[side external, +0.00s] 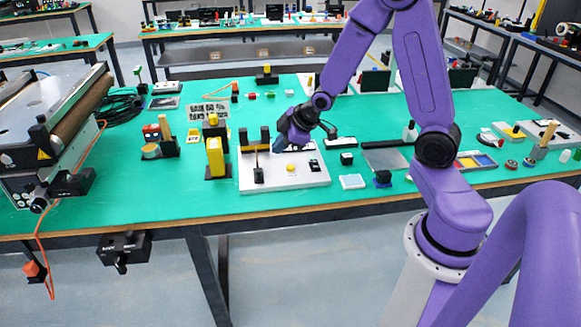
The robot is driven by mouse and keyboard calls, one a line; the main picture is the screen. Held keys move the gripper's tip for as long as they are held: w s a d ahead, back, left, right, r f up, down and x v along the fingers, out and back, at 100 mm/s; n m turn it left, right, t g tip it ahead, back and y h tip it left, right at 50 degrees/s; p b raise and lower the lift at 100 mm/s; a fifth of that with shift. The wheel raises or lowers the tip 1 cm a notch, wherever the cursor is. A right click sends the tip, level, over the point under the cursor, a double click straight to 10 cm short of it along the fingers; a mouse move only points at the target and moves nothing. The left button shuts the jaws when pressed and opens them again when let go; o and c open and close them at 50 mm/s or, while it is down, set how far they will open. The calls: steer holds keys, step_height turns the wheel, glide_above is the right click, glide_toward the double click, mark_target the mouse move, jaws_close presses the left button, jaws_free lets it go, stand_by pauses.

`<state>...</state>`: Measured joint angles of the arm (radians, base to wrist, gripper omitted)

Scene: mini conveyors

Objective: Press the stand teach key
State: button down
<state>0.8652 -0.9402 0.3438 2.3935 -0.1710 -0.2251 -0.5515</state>
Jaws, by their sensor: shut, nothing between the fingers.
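I cannot tell which of these is the teach key, as no label is readable. My gripper (278,148) is shut and empty, tilted down to the left over the back of the plate, just right of the frame. It hides part of the plate's back edge. Contact with the plate cannot be told.
A yellow block on a black base (215,158) stands left of the plate. A white block (352,181) and a black block (347,158) lie to its right. A roller conveyor (60,120) fills the table's left end. Green table surface in front of the plate is clear.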

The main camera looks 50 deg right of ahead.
steer(key=t+h, duration=0.1)
steer(key=t, duration=0.1)
glide_above(293, 168)
step_height(293, 168, down, 2)
steer(key=shift+w+f+m, duration=0.1)
steer(key=shift+m, duration=0.3)
steer(key=shift+f, duration=0.1)
steer(key=shift+f, duration=4.3)
steer(key=shift+f, duration=0.15)
steer(key=shift+f, duration=0.3)
steer(key=shift+f, duration=0.4)
steer(key=shift+r, duration=0.85)
